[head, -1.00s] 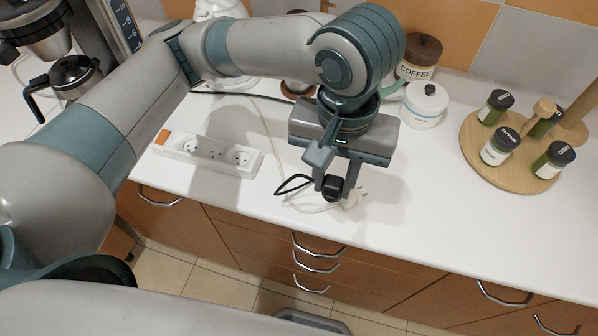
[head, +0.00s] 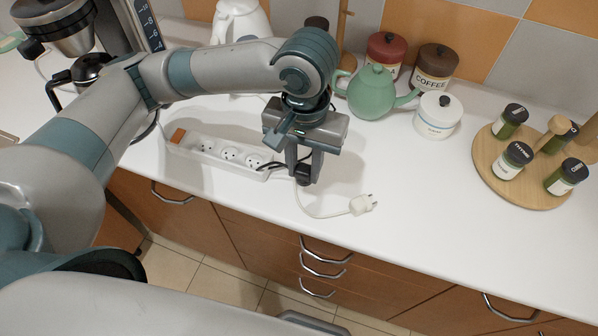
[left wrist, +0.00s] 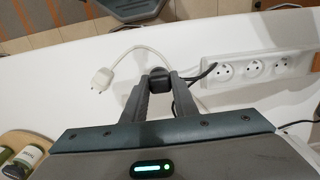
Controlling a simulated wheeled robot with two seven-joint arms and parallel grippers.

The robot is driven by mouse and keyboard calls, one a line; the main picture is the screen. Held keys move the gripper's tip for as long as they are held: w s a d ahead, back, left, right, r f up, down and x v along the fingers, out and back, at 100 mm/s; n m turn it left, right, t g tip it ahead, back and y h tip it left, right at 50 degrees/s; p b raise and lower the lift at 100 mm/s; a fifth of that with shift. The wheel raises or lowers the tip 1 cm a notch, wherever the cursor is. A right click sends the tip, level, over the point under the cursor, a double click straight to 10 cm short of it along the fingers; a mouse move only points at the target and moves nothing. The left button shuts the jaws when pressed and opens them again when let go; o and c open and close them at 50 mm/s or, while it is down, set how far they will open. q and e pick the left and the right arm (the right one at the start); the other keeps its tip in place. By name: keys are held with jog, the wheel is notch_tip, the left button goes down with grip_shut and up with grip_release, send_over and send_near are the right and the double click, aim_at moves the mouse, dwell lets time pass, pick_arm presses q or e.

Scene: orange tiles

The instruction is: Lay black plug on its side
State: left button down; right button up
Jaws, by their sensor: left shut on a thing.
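My left gripper (head: 305,172) is shut on the black plug (head: 303,174), at the front part of the white counter. In the left wrist view the black plug (left wrist: 158,77) sits between the two fingertips (left wrist: 160,80), with its black cord running off to the right. I cannot tell whether the plug touches the counter. The power strip (head: 222,152) lies left of the gripper, and its sockets look empty. It also shows in the left wrist view (left wrist: 258,68). My right gripper is not in view.
A white plug (head: 362,204) with its cord lies right of the gripper. A green teapot (head: 372,92), a white jar (head: 437,115) and a spice rack (head: 490,172) stand behind and right. The counter between the white plug and the rack is clear.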

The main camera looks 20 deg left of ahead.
aim_at(299, 177)
pick_arm(q)
jog(key=shift+w+a+f, duration=0.45)
jog(key=shift+a, duration=0.2)
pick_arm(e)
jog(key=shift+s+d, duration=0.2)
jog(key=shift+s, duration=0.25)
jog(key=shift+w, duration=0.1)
pick_arm(q)
jog(key=shift+f, duration=0.5)
notch_tip(299, 177, down, 3)
jog(key=shift+r+p, duration=0.15)
jog(key=shift+p, duration=0.15)
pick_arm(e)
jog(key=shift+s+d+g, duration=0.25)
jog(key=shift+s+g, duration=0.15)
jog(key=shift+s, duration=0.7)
pick_arm(q)
jog(key=shift+f, duration=0.25)
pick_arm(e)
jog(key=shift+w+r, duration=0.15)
